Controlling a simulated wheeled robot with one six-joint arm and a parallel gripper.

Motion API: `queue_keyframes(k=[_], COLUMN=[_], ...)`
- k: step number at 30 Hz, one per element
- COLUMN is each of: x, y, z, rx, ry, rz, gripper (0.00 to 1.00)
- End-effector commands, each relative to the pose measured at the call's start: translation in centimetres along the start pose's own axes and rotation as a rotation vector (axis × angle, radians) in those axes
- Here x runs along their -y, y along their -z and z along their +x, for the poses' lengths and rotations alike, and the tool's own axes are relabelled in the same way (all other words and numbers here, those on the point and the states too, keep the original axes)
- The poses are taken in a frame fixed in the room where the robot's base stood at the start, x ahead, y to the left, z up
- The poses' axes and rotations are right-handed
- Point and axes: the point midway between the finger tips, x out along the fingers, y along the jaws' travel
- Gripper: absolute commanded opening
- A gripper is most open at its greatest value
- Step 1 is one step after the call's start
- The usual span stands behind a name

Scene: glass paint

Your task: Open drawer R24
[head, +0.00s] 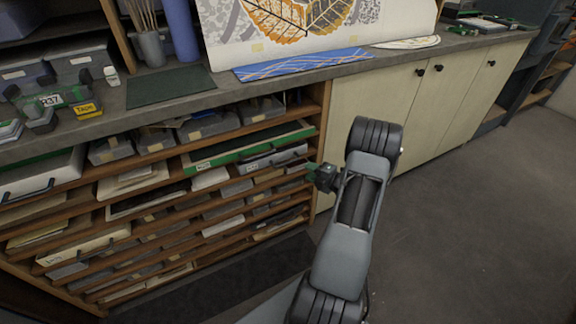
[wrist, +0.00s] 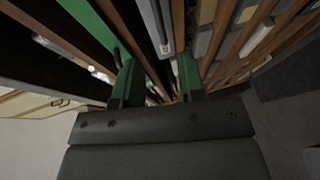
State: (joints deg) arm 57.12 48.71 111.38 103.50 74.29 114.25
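The shelf rack (head: 165,185) below the counter holds flat drawers and trays; no label reads clearly enough for me to pick out R24. A grey drawer (head: 262,162) with a dark handle sits at the rack's upper right, below a green-edged drawer (head: 235,152). My gripper (head: 314,173) is at the rack's right end, close to these fronts. In the wrist view my gripper (wrist: 157,70) has its two green fingers apart with nothing held between them. A grey front with a handle and small label (wrist: 165,47) lies just beyond the fingertips.
Pale cupboards (head: 400,110) stand right of the rack. A white drawer (head: 40,180) juts out at the left. The floor (head: 480,220) at right is clear.

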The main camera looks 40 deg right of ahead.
Motion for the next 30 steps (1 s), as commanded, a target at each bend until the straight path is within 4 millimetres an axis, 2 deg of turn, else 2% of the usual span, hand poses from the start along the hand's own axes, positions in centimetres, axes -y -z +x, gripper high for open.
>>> queue_keyframes(k=[6, 15, 21, 30], x=[0.1, 0.1, 0.0, 0.0], y=[0.1, 0.2, 0.1, 0.1], z=[4.6, 9.2, 10.8, 11.2], rx=[-0.007, -0.005, -0.005, -0.003], ry=[0.002, 0.002, 0.002, 0.002], rz=[-0.004, -0.004, -0.006, -0.004], gripper=[0.37, 0.37, 0.37, 0.37])
